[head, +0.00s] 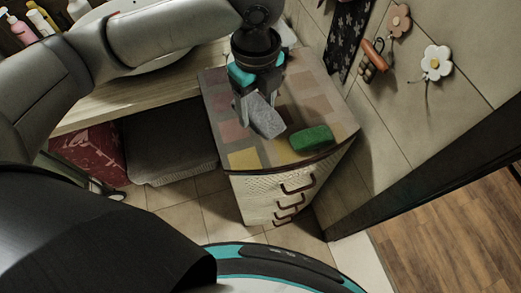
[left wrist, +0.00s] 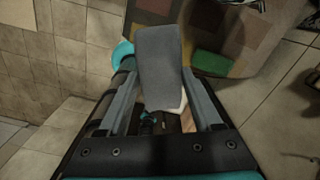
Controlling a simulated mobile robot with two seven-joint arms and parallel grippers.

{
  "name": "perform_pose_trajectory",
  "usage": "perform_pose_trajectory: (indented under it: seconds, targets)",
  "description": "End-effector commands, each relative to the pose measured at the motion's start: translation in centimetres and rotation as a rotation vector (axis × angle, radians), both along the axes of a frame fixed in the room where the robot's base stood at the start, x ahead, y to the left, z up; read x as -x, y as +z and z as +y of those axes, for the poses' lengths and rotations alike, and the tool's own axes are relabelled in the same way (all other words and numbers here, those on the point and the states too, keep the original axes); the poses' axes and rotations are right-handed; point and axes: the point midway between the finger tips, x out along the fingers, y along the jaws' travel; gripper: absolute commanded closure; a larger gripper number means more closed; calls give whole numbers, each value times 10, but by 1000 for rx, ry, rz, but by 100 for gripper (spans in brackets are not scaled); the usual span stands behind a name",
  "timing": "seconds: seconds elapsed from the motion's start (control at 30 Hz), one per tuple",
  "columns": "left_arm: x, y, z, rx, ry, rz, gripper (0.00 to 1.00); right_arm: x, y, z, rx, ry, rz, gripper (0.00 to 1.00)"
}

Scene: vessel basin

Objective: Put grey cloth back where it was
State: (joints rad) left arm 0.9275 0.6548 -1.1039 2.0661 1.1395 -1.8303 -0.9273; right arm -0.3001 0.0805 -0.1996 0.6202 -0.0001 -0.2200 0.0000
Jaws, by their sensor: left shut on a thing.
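The grey cloth (head: 264,117) is a small folded block held tilted in my left gripper (head: 256,104), over the top of the drawer cabinet (head: 300,92). In the left wrist view the grey cloth (left wrist: 161,68) stands up between the two fingers of my left gripper (left wrist: 160,88), which are shut on it. In the head view I cannot tell whether the cloth touches the cabinet top. My right gripper is not in view.
A green sponge-like block (head: 312,139) lies on the cabinet top near its front edge. A counter with a white basin (head: 140,50) and bottles (head: 40,20) is at the left. A grey stool-like item (head: 170,150) is below. Flower hooks (head: 436,62) hang on the tiled wall.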

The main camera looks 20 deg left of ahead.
Motion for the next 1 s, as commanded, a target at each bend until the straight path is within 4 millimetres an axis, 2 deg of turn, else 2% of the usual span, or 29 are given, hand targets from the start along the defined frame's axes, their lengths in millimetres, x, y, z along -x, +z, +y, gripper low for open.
perform_pose_trajectory:
  seconds: [0.1,0.4,0.5,0.67,0.9,1.0]
  targets:
    - [2,-35,1,-2,4,7,78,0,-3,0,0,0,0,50]
    - [1,-111,1,-1,6,3,78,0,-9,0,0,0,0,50]
    - [0,-125,1,-1,6,0,78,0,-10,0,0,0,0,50]
    - [0,-137,0,-1,5,1,78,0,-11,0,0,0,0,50]
    - [0,-171,1,0,6,0,78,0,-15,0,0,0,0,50]
    - [0,-176,1,0,5,-1,78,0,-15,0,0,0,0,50]
